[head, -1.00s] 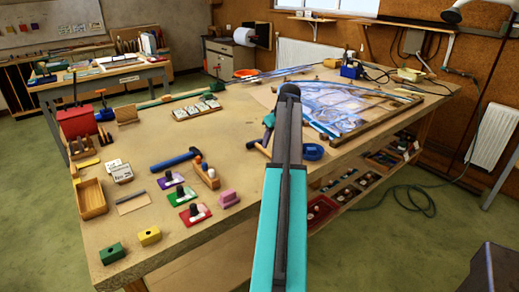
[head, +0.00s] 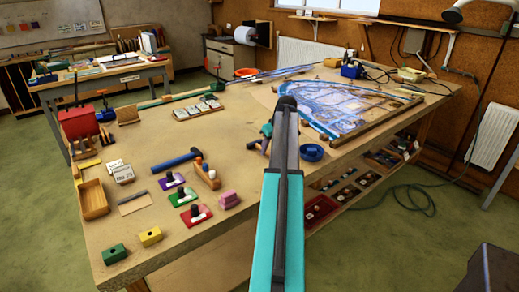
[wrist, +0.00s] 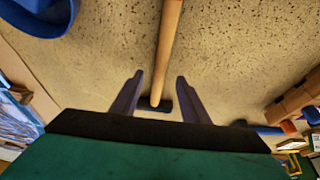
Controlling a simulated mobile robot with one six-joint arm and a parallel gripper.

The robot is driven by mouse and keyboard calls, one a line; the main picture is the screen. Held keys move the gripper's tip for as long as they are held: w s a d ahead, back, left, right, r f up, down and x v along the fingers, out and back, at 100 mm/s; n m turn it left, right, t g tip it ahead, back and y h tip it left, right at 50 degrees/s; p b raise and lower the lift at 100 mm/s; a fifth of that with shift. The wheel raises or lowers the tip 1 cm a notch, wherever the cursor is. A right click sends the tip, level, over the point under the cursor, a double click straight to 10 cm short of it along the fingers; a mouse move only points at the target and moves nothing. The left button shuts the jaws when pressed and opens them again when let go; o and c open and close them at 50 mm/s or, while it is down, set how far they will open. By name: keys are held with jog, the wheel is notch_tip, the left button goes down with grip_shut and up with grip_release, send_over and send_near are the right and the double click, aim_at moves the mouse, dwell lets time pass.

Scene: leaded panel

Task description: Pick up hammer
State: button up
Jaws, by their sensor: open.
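A tool with a pale wooden handle (wrist: 168,45) and a small dark end (wrist: 156,104) lies on the table in the wrist view. It looks like the hammer, though the dark end is only partly clear. My gripper (wrist: 160,76) is open, one finger on each side of the handle in the picture, touching neither. I cannot tell how high it is above the table. In the head view my gripper (head: 266,131) shows just left of my arm, which hides part of the area.
A blue dish (head: 311,152) stands close to the right of my arm; it also shows in the wrist view (wrist: 40,16). The leaded panel (head: 350,100) lies behind. Bare tabletop (head: 235,125) lies left of my gripper.

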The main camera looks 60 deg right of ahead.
jog(key=shift+x, duration=0.95)
jog(key=shift+c, duration=0.3)
grip_shut()
